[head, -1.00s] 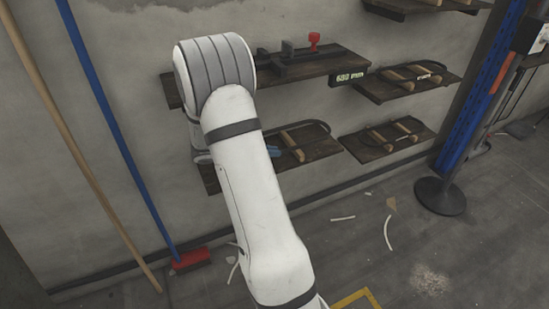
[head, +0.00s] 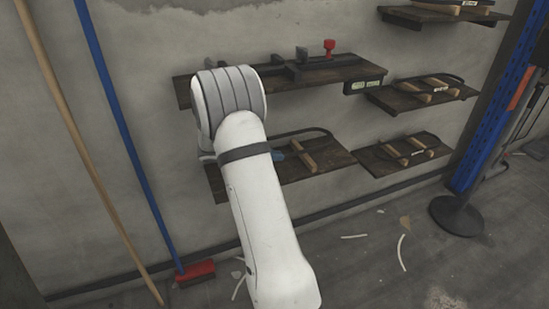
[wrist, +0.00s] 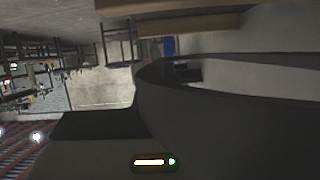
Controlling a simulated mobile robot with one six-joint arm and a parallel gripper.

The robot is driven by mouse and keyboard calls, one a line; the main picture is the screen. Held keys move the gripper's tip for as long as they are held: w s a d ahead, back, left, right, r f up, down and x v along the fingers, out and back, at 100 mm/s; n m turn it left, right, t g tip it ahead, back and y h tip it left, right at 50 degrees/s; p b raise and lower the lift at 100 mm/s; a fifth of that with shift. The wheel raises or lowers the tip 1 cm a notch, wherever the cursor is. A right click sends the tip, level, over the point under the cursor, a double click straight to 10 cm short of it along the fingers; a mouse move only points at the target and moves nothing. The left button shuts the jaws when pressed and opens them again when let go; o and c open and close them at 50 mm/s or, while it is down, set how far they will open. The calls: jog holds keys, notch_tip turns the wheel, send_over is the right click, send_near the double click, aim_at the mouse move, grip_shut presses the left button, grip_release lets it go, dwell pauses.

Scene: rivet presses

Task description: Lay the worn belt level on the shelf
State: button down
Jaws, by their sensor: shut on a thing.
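The worn belt looks like the dark, unlabelled loop (head: 318,131) at the lower left shelf (head: 325,165), around wooden blocks (head: 308,157). From here I cannot tell if it rests on the boards or hangs just above them. A broad dark band of belt (wrist: 240,125) fills the right of the wrist view, very close. My gripper (wrist: 150,130) is shut on the belt; its lit bar shows at the bottom of the wrist view, and its fingertips are not clear. In the head view my arm hides most of it. A small blue part (head: 279,155) shows beside my arm.
The upper left shelf (head: 340,72) holds a dark rail with a red knob (head: 329,47) and a small display (head: 368,87). Shelves with labelled belts (head: 420,95) stand to the right. A blue broom handle (head: 122,140) and wooden pole (head: 85,150) lean at left.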

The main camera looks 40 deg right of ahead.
notch_tip(320, 180, down, 2)
jog(key=shift+f+b, duration=0.1)
jog(key=shift+b, duration=0.95)
jog(key=shift+f+p, duration=0.3)
jog(key=shift+f, duration=0.3)
jog(key=c, duration=1.5)
grip_release()
jog(key=p+v, duration=0.2)
jog(key=v, duration=0.5)
jog(key=shift+w+a, duration=0.1)
jog(key=shift+a, duration=0.25)
